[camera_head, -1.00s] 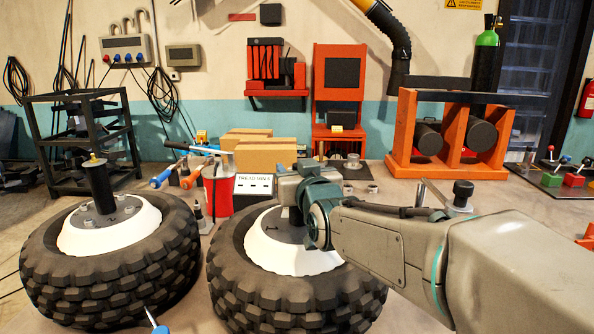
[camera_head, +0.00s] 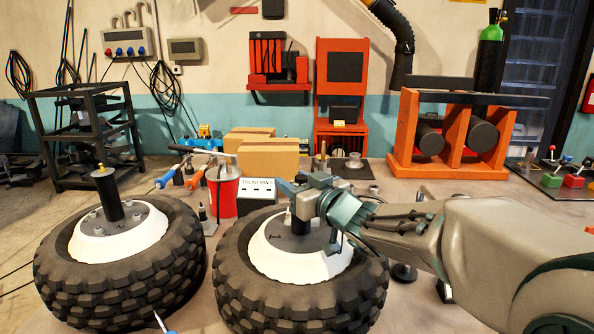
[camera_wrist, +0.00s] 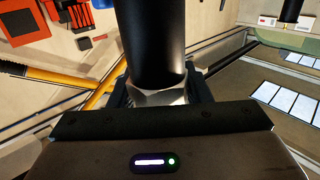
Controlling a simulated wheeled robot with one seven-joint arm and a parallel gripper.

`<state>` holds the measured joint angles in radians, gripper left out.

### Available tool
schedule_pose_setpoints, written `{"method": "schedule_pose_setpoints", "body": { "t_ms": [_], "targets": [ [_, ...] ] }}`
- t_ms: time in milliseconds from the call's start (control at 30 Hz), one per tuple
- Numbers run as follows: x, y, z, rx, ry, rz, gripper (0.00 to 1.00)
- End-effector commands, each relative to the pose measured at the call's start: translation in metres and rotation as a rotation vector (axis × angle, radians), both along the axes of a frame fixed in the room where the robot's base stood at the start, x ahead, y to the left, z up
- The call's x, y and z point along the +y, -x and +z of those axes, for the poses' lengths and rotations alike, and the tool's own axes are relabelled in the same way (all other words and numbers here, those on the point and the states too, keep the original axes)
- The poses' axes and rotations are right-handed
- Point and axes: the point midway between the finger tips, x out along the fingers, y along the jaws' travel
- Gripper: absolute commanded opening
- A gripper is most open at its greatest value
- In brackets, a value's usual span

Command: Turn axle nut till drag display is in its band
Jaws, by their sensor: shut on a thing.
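The right wheel (camera_head: 300,310) lies flat with a white rim (camera_head: 275,265) and a grey hub plate (camera_head: 290,245). A dark axle post stands in its middle, partly hidden by my arm. My gripper (camera_head: 298,190) is at the top of this post. In the wrist view, a silver faceted nut (camera_wrist: 157,97) sits at the end of a black cylinder (camera_wrist: 150,45). My gripper (camera_wrist: 160,92) is shut on the nut, with a dark jaw on each side. A grey wall unit (camera_head: 184,50) has a small screen that may be the drag display; no reading is legible.
A second wheel (camera_head: 120,290) with its own black post (camera_head: 107,195) lies to the left. Behind are a red canister (camera_head: 224,190), a labelled box (camera_head: 257,192) and cardboard boxes (camera_head: 268,160). An orange rack (camera_head: 405,140) stands at the back right.

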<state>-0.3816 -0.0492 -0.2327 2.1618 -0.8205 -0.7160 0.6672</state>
Motion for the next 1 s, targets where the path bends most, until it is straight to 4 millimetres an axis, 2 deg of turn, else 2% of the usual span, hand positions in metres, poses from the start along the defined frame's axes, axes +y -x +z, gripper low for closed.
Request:
{"method": "schedule_pose_setpoints", "body": {
  "t_ms": [100, 600, 1000],
  "targets": [
    [0.0003, -0.0002, 0.0059, 0.004, 0.0, 0.07, 0.21],
    [0.0047, 0.005, 0.0024, 0.001, -0.002, 0.421, 0.21],
    [0.0063, 0.0071, 0.0014, -0.002, -0.003, 0.519, 0.21]
  ]
}}
